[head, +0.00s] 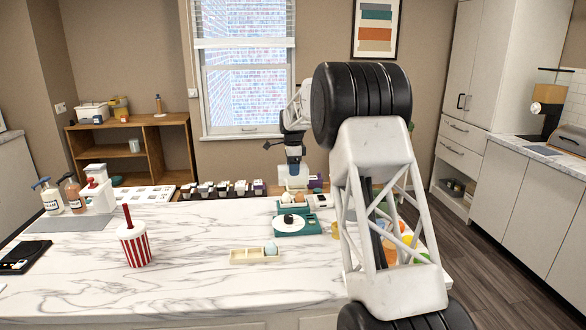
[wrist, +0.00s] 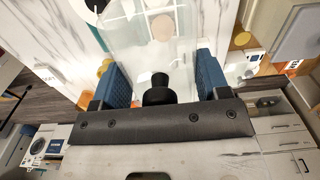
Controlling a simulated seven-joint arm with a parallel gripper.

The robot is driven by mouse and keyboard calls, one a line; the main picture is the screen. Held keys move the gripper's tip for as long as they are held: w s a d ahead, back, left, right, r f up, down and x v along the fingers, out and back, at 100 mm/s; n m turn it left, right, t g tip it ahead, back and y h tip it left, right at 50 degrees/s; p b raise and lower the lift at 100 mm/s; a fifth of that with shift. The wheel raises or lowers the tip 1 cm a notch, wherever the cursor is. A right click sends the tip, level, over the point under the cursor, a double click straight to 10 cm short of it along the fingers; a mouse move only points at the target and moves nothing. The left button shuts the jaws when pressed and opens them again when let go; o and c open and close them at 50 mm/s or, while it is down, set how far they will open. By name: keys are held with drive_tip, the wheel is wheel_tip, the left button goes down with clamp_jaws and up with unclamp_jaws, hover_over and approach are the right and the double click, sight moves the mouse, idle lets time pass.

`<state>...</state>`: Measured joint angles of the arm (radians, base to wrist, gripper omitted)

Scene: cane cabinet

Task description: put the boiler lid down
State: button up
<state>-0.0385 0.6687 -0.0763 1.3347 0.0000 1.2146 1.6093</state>
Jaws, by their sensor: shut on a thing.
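My gripper (head: 293,160) is over the far part of the marble counter in the head view, small and partly blurred. In the wrist view its two blue fingers (wrist: 163,78) stand either side of a black knob (wrist: 158,90) and are shut on the clear boiler lid (wrist: 150,45). The lid shows as a pale see-through shape below the gripper in the head view (head: 293,178). A teal boiler base (head: 298,231) with a white round top and a small black part sits on the counter, nearer the camera than the gripper. I cannot tell whether the lid touches anything.
A beige tray (head: 243,257) holding a pale blue egg-like thing lies in front of the base. A striped cup (head: 134,246) stands at left. A row of small boxes (head: 222,189) lines the far edge. My arm hides the counter's right side. Bare marble (head: 190,225) lies centre-left.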

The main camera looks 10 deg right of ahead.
drive_tip(key=shift+s, duration=0.1)
drive_tip(key=shift+s+d+r+n, duration=0.1)
drive_tip(key=shift+s+d+n, duration=0.05)
drive_tip(key=shift+s+n, duration=0.35)
drive_tip(key=shift+s+d+n, duration=0.15)
drive_tip(key=shift+s+n, duration=0.25)
drive_tip(key=shift+n, duration=0.1)
drive_tip(key=shift+s+d+f+n, duration=0.55)
drive_tip(key=shift+s+d+n, duration=0.3)
drive_tip(key=shift+s+n, duration=5.8)
drive_tip(key=a+f+m, duration=0.3)
drive_tip(key=a+f, duration=0.1)
drive_tip(key=a, duration=0.6)
drive_tip(key=a+f+m, duration=0.3)
drive_tip(key=a+f, duration=0.1)
drive_tip(key=a, duration=0.7)
drive_tip(key=shift+w+a+f, duration=0.2)
drive_tip(key=shift+w, duration=0.2)
drive_tip(key=w+a+f, duration=0.1)
drive_tip(key=w+a, duration=0.2)
drive_tip(key=w, duration=1.2)
drive_tip(key=shift+a+f, duration=0.2)
drive_tip(key=shift+a, duration=0.15)
